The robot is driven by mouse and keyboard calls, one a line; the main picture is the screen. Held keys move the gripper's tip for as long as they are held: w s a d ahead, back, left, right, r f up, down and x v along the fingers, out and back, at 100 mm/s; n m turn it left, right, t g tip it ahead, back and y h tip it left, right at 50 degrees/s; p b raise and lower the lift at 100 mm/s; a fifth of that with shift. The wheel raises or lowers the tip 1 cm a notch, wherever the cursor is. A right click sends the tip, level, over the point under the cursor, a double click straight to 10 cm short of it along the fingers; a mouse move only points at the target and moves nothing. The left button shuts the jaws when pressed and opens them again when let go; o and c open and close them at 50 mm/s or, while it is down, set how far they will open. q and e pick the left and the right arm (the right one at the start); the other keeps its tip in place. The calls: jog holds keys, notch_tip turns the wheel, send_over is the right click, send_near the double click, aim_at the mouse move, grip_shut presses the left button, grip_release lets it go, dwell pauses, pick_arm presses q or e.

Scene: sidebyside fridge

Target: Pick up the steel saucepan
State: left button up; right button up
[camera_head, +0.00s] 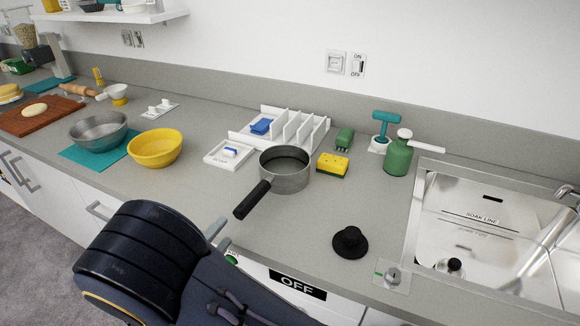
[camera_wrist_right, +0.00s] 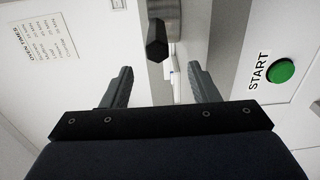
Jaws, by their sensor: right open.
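The steel saucepan (camera_head: 285,170) stands upright on the grey counter, its black handle (camera_head: 252,200) pointing toward me and to the left. My right gripper (camera_head: 219,236) is open and empty near the counter's front edge, just short of the handle's end and apart from it. In the right wrist view, the handle (camera_wrist_right: 157,38) shows end-on beyond the two open fingers (camera_wrist_right: 162,86), roughly between them. Only part of the pan's metal body shows there. My left gripper is in neither view.
A yellow sponge (camera_head: 333,164) sits right of the pan and a white tray (camera_head: 229,152) left of it. A black knobbed lid (camera_head: 350,242) lies to its front right, before the sink (camera_head: 478,228). A yellow bowl (camera_head: 155,148) stands farther left. Counter around the handle is clear.

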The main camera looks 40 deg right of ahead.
aim_at(236, 215)
jog(key=p+x, duration=0.1)
jog(key=x, duration=0.2)
jog(key=p+x, duration=0.1)
jog(key=x, duration=0.3)
jog(key=shift+w+d+r, duration=0.15)
jog(key=shift+d+r, duration=0.05)
jog(key=shift+d, duration=0.05)
jog(key=shift+w+d, duration=0.15)
jog(key=shift+d, duration=0.1)
grip_shut()
